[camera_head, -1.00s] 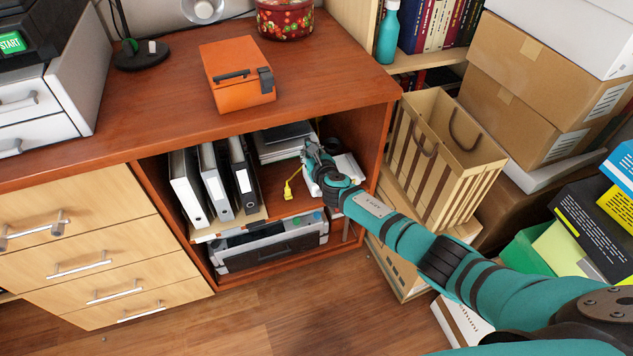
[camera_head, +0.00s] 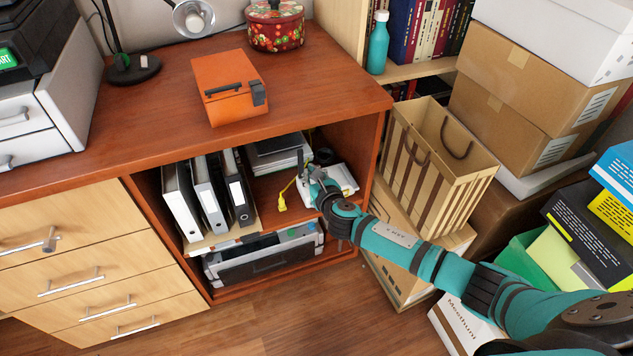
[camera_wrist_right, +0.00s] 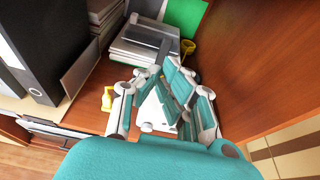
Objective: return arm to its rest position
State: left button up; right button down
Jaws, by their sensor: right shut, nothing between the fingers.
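My right arm (camera_head: 440,262) reaches from the lower right to the open shelf of the wooden cabinet. My right gripper (camera_head: 314,175) is at the shelf's right part, shut and empty, in front of a white item (camera_head: 343,180). In the right wrist view the gripper (camera_wrist_right: 165,70) has its fingers together, pointing toward a stack of books or papers (camera_wrist_right: 140,45) at the back. The white item also shows below the fingers in that view (camera_wrist_right: 155,112). My left gripper is not in view.
The shelf (camera_head: 270,190) holds black and white binders (camera_head: 210,190) and a small yellow item (camera_head: 283,195). The cabinet's right wall (camera_wrist_right: 255,60) is close to the gripper. A striped paper bag (camera_head: 435,165) and cardboard boxes (camera_head: 515,105) stand right of the cabinet. An orange case (camera_head: 228,88) is on top.

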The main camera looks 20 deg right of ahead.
jog(key=s+d+f+m+g+h, duration=0.1)
jog(key=s+f+m+g, duration=0.3)
jog(key=s+f+m, duration=0.8)
jog(key=s+d+f+m+g, duration=0.1)
jog(key=s+f+m+g, duration=0.4)
jog(key=s+f+m, duration=0.85)
jog(key=s+a+f+m+g, duration=0.1)
jog(key=s+f+m+g, duration=0.2)
jog(key=s+m, duration=0.8)
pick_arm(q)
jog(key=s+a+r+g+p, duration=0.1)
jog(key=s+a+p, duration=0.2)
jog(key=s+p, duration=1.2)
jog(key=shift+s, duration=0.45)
pick_arm(e)
jog(key=s+d+n+g, duration=0.1)
jog(key=s+d+n, duration=0.1)
jog(key=s, duration=1.9)
jog(key=shift+s+d+r+g, duration=0.15)
jog(key=shift+d+r+g, duration=0.15)
jog(key=shift+d, duration=0.05)
